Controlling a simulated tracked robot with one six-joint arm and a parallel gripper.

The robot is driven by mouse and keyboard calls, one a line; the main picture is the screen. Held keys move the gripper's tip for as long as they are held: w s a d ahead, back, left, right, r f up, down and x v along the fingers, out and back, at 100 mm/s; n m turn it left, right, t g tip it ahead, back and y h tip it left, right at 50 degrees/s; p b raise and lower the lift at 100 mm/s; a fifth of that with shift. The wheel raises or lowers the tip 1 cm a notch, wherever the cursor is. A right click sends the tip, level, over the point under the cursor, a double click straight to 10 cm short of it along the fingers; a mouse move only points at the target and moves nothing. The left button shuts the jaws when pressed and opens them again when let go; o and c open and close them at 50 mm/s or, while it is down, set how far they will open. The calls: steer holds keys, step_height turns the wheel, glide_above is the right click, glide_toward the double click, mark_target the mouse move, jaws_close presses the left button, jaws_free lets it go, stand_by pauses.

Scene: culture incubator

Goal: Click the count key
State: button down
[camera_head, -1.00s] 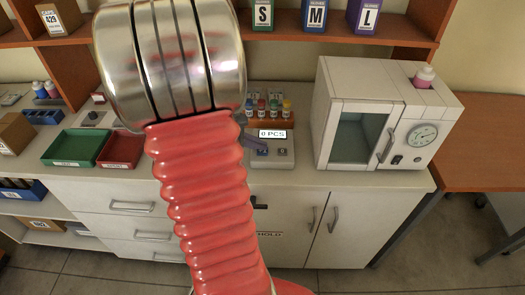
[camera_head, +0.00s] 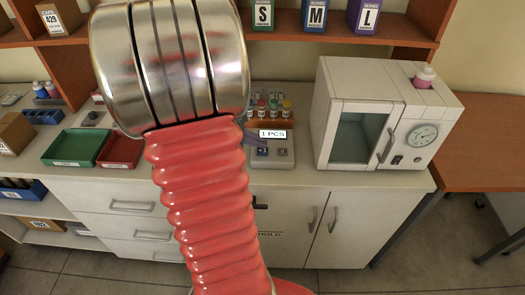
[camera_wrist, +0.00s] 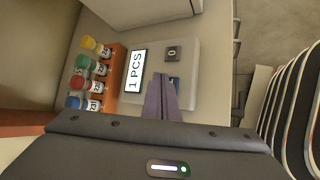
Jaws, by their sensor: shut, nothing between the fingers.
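The counter device (camera_head: 286,161) is a pale box on the bench. Its display (camera_head: 272,134) reads 1 PCS, also in the wrist view (camera_wrist: 135,71). A blue key (camera_wrist: 174,83) is partly hidden by my fingers in the wrist view; I take it as the count key, but its label is not readable. A dark grey key (camera_wrist: 172,52) marked 0 sits beside it. My gripper (camera_wrist: 162,79) is shut and empty, its purple-grey fingertips right beside the blue key. I cannot tell whether they touch it. In the head view my arm hides most of the gripper.
An orange rack (camera_wrist: 119,62) with several colour-capped vials stands just behind the counter. A white incubator (camera_head: 385,120) stands to its right on the bench. A green tray (camera_head: 77,147) and a red tray (camera_head: 120,152) lie to the left.

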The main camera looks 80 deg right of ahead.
mark_target(259, 153)
steer(key=shift+r, duration=0.15)
steer(key=shift+r, duration=2.4)
steer(key=shift+a+f, duration=0.1)
steer(key=shift+f, duration=0.05)
steer(key=w+a+m+t+y, duration=0.1)
steer(key=w+a+m+t, duration=0.1)
steer(key=w+a, duration=0.45)
steer(key=w+a+r+m+t+y, duration=0.1)
steer(key=w+a+t, duration=0.15)
steer(key=a, duration=0.65)
steer(key=w+a+m+t+y, duration=0.2)
steer(key=w+a, duration=0.3)
steer(key=a, duration=0.3)
steer(key=w+a+r+n+t+y, duration=0.1)
steer(key=a+r, duration=0.3)
steer(key=a, duration=0.7)
steer(key=w+a+r+n+t+y, duration=0.1)
steer(key=w+a+r+n+t, duration=0.2)
steer(key=a, duration=0.8)
steer(key=shift+w+a+r+t+y, duration=0.15)
steer(key=shift+a+r+t+y, duration=0.25)
steer(key=shift+t, duration=0.25)
